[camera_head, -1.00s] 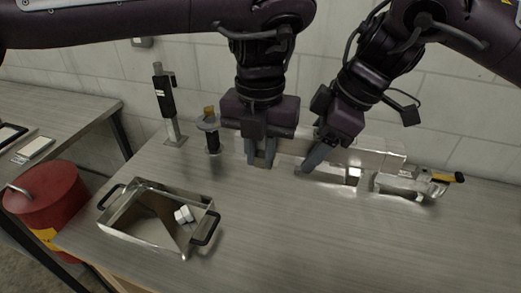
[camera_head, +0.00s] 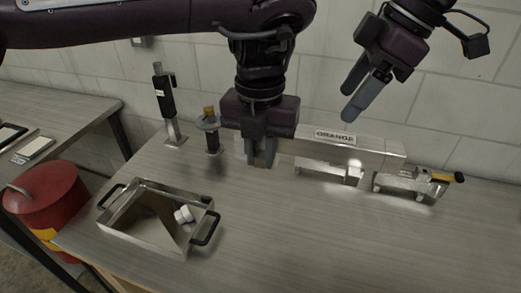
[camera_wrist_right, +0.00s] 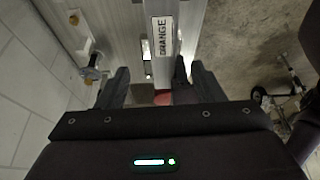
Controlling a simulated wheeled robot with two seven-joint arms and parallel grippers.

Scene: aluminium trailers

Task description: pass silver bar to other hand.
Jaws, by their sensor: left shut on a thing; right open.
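The silver bar (camera_head: 375,155) is a long, shiny rectangular piece with an "ORANGE" label on its face, level near the back of the bench. My left gripper (camera_head: 262,160) points down and is shut on its left part. My right gripper (camera_head: 362,98) is open and empty, above and apart from the bar's right part. In the right wrist view the bar (camera_wrist_right: 190,25) runs up the picture beyond the open right gripper (camera_wrist_right: 157,82). The left fingers hide part of the bar, and I cannot tell whether it touches what is below.
A metal tray (camera_head: 140,238) with black handles holds a small white item. A clamp with a yellow handle (camera_head: 410,185) stands at the bar's right end. A black upright tool (camera_head: 165,105) stands at the back left. A red drum (camera_head: 45,195) stands beside the bench. The front right bench is clear.

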